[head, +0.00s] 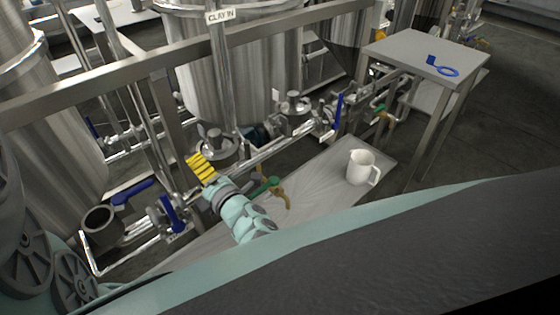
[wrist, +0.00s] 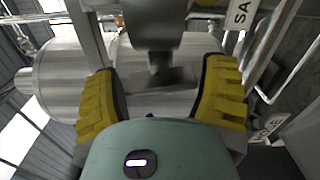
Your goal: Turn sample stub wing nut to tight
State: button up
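My gripper (head: 201,168) has yellow ribbed fingers and is low among the pipes, just in front of a round metal fitting (head: 225,150) with a grey upright piece (head: 214,139) on top, which looks like a wing nut. In the wrist view my gripper (wrist: 160,98) is open, its fingers wide apart. A dark grey metal part (wrist: 152,24) with a narrower stem below it shows between and beyond the fingers; it looks like the wing nut, but I cannot tell for sure. No contact with either finger shows. A second similar fitting (head: 292,104) stands farther right.
Blue-handled valves (head: 172,213) and pipes crowd around the gripper. A green-handled tap (head: 270,186) is right beside my wrist. A white jug (head: 361,167) stands on the low metal shelf (head: 325,197). A side table (head: 405,50) bears a blue item (head: 443,67). A steel rail crosses above.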

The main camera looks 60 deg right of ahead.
jog(key=c, duration=0.7)
jog(key=shift+m, duration=0.8)
jog(key=shift+c, duration=0.2)
jog(key=o, duration=1.3)
jog(key=shift+c, duration=0.2)
jog(key=v, duration=1.2)
